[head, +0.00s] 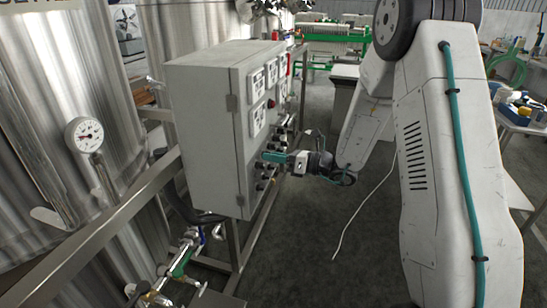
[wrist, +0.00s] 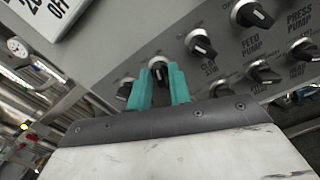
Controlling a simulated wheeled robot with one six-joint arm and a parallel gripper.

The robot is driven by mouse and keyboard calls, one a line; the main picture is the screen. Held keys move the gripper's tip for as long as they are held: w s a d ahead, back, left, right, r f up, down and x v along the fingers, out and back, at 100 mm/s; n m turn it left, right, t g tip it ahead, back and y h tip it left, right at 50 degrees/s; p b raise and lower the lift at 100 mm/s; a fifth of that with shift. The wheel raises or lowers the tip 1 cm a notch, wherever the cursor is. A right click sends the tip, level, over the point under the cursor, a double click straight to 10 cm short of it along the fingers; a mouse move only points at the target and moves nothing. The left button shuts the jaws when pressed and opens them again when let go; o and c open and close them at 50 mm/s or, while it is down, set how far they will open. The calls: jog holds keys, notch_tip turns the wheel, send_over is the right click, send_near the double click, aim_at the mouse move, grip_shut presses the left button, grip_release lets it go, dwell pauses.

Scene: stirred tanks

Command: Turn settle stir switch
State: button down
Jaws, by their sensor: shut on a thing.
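My gripper (wrist: 160,86) has its two teal fingers around one black rotary switch with a silver collar (wrist: 158,63) on the grey panel, and it is shut on it. The fingers hide part of this switch and its label, so I cannot read whether it is the settle stir switch. In the head view, my gripper (head: 268,157) is at the front of the grey control cabinet (head: 205,120), at the lower rows of switches.
Neighbouring switches are close by: one above right (wrist: 202,45), the feed pump switch (wrist: 252,15) and another at left (wrist: 125,88). A steel frame rail (head: 115,215) and a pressure gauge (head: 85,134) are at left. Open floor (head: 330,245) lies right of the cabinet.

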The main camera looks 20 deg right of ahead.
jog(key=shift+m, duration=0.7)
jog(key=c, duration=1.5)
grip_release()
jog(key=v, duration=0.7)
jog(key=shift+s+d, duration=0.2)
jog(key=shift+d, duration=0.15)
